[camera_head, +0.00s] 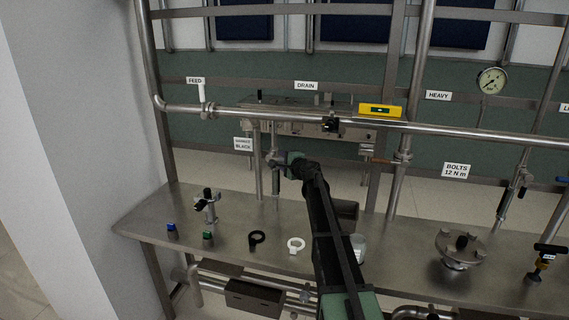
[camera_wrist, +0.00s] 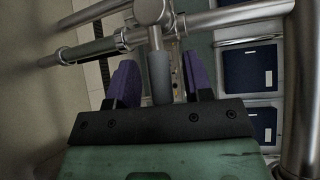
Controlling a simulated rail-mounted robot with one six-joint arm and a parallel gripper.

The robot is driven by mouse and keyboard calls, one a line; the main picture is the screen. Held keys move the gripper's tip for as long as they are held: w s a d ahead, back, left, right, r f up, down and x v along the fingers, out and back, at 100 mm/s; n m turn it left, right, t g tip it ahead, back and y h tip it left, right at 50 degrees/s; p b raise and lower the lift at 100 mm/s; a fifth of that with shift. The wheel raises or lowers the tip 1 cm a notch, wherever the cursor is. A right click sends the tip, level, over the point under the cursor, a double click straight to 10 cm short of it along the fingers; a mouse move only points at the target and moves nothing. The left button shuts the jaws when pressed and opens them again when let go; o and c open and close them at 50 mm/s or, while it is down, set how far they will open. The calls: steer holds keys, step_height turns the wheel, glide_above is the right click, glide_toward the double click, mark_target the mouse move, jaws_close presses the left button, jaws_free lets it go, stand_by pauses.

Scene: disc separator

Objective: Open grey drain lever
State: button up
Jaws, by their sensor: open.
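The grey drain lever (camera_wrist: 159,76) is a rounded grey handle on a metal valve hub (camera_wrist: 152,12) in the wrist view. It points from the pipe toward my gripper's palm. My gripper (camera_wrist: 159,62) is open, with a purple-padded finger on each side of the lever and a visible gap on both sides. In the head view, my gripper (camera_head: 279,160) is at the valve on a thin vertical pipe, below and left of the DRAIN label (camera_head: 306,85). The lever is not clearly visible there.
A horizontal pipe (camera_head: 232,112) with a yellow level (camera_head: 380,110) runs above my gripper. Another vertical pipe (camera_head: 258,160) stands just left.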

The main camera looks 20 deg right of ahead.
steer(key=shift+w, duration=0.1)
steer(key=shift+c, duration=0.3)
jaws_close()
steer(key=shift+a+f, duration=0.1)
steer(key=shift+f, duration=0.05)
